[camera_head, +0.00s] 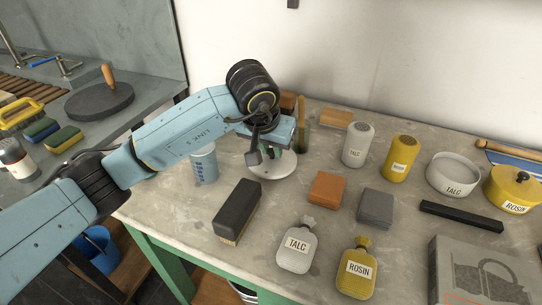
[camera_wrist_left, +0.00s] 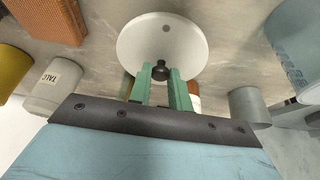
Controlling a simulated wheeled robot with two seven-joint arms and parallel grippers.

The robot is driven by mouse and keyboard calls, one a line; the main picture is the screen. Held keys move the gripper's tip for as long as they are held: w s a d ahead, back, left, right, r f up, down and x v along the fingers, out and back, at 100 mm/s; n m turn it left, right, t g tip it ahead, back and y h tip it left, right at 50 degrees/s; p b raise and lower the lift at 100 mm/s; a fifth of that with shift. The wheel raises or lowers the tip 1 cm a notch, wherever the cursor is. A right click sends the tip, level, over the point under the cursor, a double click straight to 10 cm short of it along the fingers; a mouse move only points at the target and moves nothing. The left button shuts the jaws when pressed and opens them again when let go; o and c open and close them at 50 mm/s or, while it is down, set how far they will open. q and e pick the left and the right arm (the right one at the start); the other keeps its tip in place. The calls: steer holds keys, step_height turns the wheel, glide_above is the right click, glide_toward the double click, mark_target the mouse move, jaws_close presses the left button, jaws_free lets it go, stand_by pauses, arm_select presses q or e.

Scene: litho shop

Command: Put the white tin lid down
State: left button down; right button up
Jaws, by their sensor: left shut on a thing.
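The white tin lid (camera_head: 273,172) is a round disc with a black knob. It is low over the worktop between the blue-marked beaker and the orange block; I cannot tell whether it touches the surface. My left gripper (camera_head: 268,152) is above it. In the left wrist view, the green fingers of this gripper (camera_wrist_left: 161,88) are shut on the black knob, and the lid's pale disc (camera_wrist_left: 160,38) spreads beyond them. A white tin labelled TALC (camera_head: 453,177) stands open, without a lid, at the right. My right gripper is not in view.
TALC (camera_head: 358,146) and yellow (camera_head: 399,158) shakers stand behind. A lidded yellow ROSIN tin (camera_head: 513,190) is far right. Bare worktop lies between.

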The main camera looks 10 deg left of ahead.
mark_target(272, 156)
arm_select(q)
step_height(272, 156, down, 2)
steer(key=shift+f, duration=0.15)
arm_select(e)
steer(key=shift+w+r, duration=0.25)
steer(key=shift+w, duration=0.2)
arm_select(q)
steer(key=shift+f, duration=0.1)
steer(key=c, duration=1.3)
jaws_free()
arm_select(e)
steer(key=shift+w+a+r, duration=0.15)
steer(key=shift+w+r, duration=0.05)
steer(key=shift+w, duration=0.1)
